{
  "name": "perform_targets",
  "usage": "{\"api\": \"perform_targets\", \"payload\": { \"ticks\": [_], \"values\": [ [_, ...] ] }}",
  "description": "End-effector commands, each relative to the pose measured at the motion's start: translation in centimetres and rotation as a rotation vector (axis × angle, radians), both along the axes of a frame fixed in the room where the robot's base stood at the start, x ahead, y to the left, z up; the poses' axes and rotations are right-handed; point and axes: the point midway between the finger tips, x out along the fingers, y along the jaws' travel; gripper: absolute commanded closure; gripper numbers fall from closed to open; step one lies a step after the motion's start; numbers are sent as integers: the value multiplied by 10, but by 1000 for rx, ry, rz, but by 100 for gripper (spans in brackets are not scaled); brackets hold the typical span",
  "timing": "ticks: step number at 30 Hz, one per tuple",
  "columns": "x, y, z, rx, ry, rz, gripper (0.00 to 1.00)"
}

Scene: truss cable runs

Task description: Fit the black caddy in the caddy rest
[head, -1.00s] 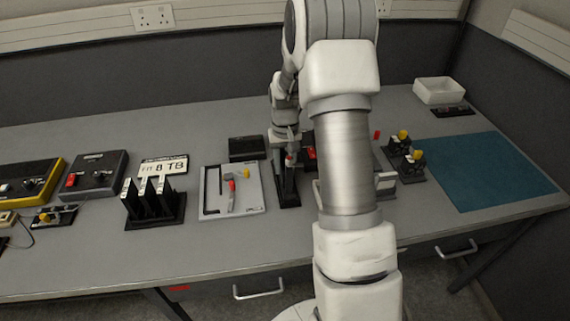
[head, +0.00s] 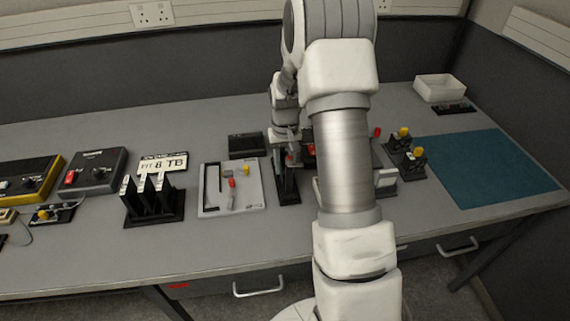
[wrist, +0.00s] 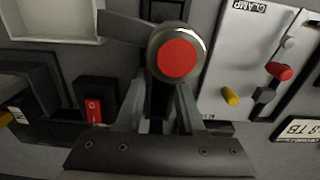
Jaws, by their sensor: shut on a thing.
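My gripper (head: 289,163) points down at the middle of the bench, just right of the white clamp board. In the wrist view its jaws (wrist: 160,112) are shut on a dark upright piece, which I take to be the black caddy (wrist: 160,98). A round red cap with a silver rim (wrist: 178,57) shows just beyond the jaws and hides part of it. In the head view a narrow black stand (head: 288,190) is under the gripper; it may be the caddy rest, but its label is not visible. I cannot tell whether the caddy is seated.
The clamp board (head: 208,207) is close on the left, with a black rack of upright slabs (head: 150,200) beyond. A black box (head: 246,145) is behind. Yellow-knobbed fixtures (head: 405,150), a blue mat (head: 480,175) and a white bin (head: 440,88) are right. My arm hides the bench's middle right.

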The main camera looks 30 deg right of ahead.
Motion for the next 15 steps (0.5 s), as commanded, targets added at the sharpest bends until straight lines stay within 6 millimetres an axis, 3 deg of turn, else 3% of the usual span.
{"api": "perform_targets", "payload": {
  "ticks": [4,5,10,15],
  "values": [
    [0,0,1,0,-1,0,100],
    [0,0,1,0,-1,0,59],
    [0,0,1,0,-1,0,29],
    [0,0,1,0,0,0,28]
  ]
}}
